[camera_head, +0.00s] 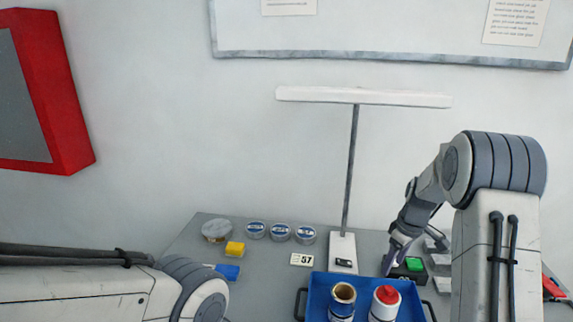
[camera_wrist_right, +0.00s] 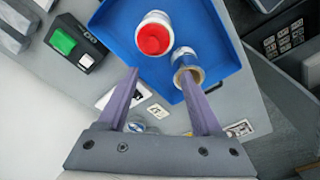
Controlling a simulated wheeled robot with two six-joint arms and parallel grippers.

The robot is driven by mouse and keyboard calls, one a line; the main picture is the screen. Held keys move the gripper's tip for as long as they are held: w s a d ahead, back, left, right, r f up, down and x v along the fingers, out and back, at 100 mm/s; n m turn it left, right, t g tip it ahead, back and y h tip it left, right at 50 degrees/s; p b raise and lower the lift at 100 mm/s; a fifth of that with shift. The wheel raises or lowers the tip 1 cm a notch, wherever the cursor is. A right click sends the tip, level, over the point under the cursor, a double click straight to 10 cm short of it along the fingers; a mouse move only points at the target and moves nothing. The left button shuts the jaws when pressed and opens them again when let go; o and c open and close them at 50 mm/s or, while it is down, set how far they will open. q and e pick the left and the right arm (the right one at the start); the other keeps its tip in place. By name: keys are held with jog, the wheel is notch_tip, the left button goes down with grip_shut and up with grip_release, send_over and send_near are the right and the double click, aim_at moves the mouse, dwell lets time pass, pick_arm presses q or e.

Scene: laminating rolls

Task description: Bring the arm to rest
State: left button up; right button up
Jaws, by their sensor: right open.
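My right gripper (camera_head: 392,266) points down over the right part of the grey table (camera_head: 265,262), just behind the blue tray (camera_head: 408,294).
A box with a green button (camera_head: 413,265) sits beside the right gripper. A T-shaped stand (camera_head: 350,170) rises behind the tray.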

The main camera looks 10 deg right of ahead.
jog(key=s+a+r, duration=0.3)
jog(key=s+a, duration=0.2)
jog(key=a, duration=0.6)
jog(key=s+a+r, duration=0.4)
jog(key=a, duration=0.7)
jog(key=s+a, duration=0.4)
jog(key=s, duration=0.7)
jog(key=s+a+n+g+b, duration=0.1)
jog(key=s+a, duration=0.3)
jog(key=s, duration=0.7)
jog(key=shift+r, duration=0.1)
